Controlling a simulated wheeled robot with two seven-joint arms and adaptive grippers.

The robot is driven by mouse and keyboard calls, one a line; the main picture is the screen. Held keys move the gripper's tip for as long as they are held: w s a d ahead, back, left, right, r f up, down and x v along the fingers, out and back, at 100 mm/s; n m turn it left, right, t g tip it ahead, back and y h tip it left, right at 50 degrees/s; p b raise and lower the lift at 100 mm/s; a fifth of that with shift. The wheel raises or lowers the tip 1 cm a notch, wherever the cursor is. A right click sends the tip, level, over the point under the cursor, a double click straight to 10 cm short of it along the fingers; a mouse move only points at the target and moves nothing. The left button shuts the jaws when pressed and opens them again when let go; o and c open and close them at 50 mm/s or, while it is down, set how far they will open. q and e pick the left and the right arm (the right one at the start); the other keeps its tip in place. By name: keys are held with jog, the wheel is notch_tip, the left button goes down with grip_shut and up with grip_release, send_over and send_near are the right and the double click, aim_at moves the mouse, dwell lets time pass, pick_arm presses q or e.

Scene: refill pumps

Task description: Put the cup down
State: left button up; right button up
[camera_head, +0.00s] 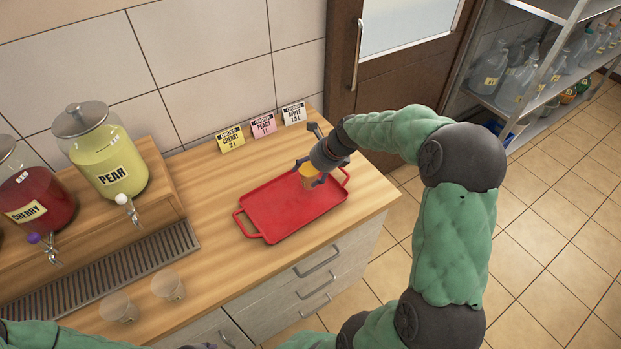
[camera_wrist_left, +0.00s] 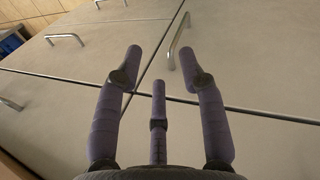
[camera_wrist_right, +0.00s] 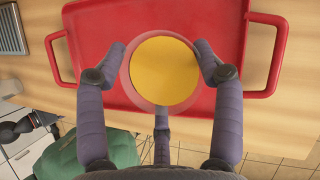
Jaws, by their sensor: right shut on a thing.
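The cup (camera_head: 308,173) is filled with a yellow-orange drink and is at the right end of the red tray (camera_head: 275,218). In the right wrist view the cup (camera_wrist_right: 165,72) shows from above as a round rim full of liquid, over the tray's surface. My right gripper (camera_head: 317,172) is shut on the cup, with fingers on both sides of it. The cup looks upright; I cannot tell whether its base touches the tray. My left gripper (camera_wrist_left: 162,58) is open and empty in front of the drawer fronts.
Two empty clear cups (camera_head: 118,307) (camera_head: 168,285) stand at the counter's front left, near the drip grate (camera_head: 110,268). Cherry (camera_head: 38,200) and pear (camera_head: 108,155) dispensers are on the left. Order cards (camera_head: 263,126) stand behind the tray. The tray's left part is clear.

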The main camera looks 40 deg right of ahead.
notch_tip(320, 180, down, 4)
jog(key=shift+w+d+r+b, duration=0.15)
jog(key=shift+r+b, duration=0.1)
jog(key=shift+b, duration=0.45)
jog(key=shift+r, duration=0.1)
jog(key=o, duration=1.4)
jog(key=p+v, duration=0.3)
jog(key=v, duration=0.9)
